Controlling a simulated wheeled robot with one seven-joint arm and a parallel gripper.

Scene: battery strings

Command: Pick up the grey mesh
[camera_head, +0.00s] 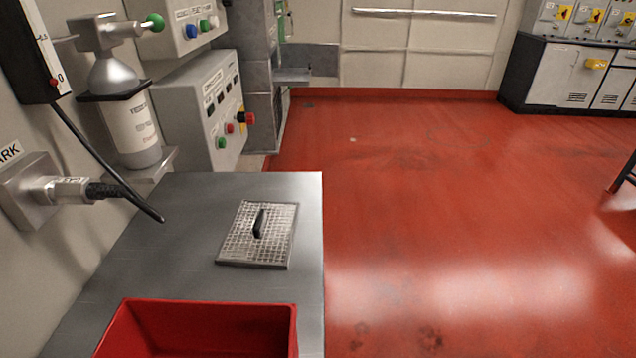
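The grey mesh (272,245) is a flat, square panel with a grid pattern and a thin frame. It lies flat on the grey metal tabletop (190,230), near the table's right edge. A short black handle (259,223) stands up from its middle. My gripper is not in view, and nothing is touching the mesh.
A red open bin (205,304) stands at the table's front. A gas cylinder (132,125) and control boxes (205,105) line the left wall. The red floor (450,200) is mostly clear.

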